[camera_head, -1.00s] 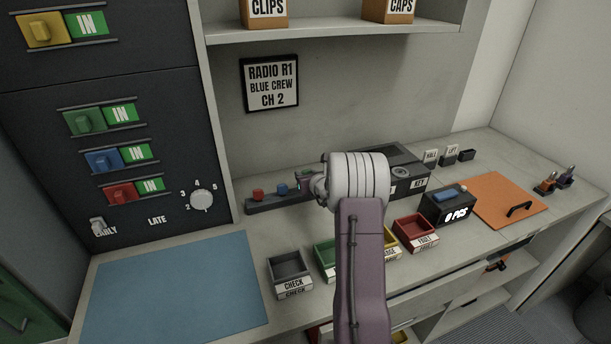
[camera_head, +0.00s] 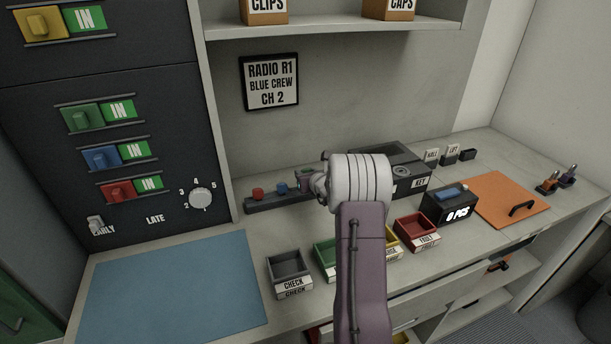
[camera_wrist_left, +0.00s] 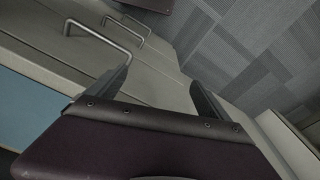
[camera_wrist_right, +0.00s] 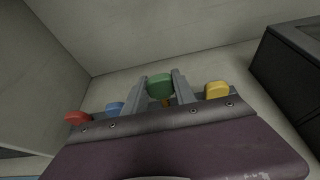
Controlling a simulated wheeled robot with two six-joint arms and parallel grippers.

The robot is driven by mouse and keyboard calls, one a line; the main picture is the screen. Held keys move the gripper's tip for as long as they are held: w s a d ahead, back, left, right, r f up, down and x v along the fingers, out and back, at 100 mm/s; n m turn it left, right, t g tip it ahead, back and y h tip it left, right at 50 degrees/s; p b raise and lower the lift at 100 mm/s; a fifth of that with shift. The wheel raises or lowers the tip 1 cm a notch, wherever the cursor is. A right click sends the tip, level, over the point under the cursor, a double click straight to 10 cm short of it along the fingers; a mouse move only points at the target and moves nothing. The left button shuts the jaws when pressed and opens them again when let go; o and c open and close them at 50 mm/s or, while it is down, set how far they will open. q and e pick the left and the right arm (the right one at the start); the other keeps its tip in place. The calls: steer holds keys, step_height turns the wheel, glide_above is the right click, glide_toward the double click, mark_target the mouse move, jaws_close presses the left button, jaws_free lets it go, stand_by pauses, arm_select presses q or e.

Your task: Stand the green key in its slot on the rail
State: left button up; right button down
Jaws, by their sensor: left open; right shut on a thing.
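The green key (camera_wrist_right: 160,86) is between the fingers of my right gripper (camera_wrist_right: 158,88), which is shut on it, in the right wrist view. The key is upright over the rail (camera_head: 262,203); the gripper body hides its lower end, so I cannot tell how deep it sits. A red key (camera_head: 258,193) and a blue key (camera_head: 280,188) stand on the rail to the left of my right gripper (camera_head: 308,182) in the head view. A yellow key (camera_wrist_right: 216,90) shows on the other side in the right wrist view. My left gripper (camera_wrist_left: 160,85) is open and empty, above the desk front and floor.
A black box (camera_head: 410,180) stands right of the gripper. Several small bins, including a grey one (camera_head: 288,264) and a red one (camera_head: 417,228), line the front. A blue mat (camera_head: 170,290) lies at left. The back wall is close behind the rail.

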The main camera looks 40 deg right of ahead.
steer(key=shift+f+b, duration=1.85)
steer(key=shift+b, duration=0.5)
steer(key=c, duration=0.9)
jaws_free()
steer(key=shift+c, duration=0.2)
steer(key=b+v, duration=0.1)
steer(key=v, duration=0.8)
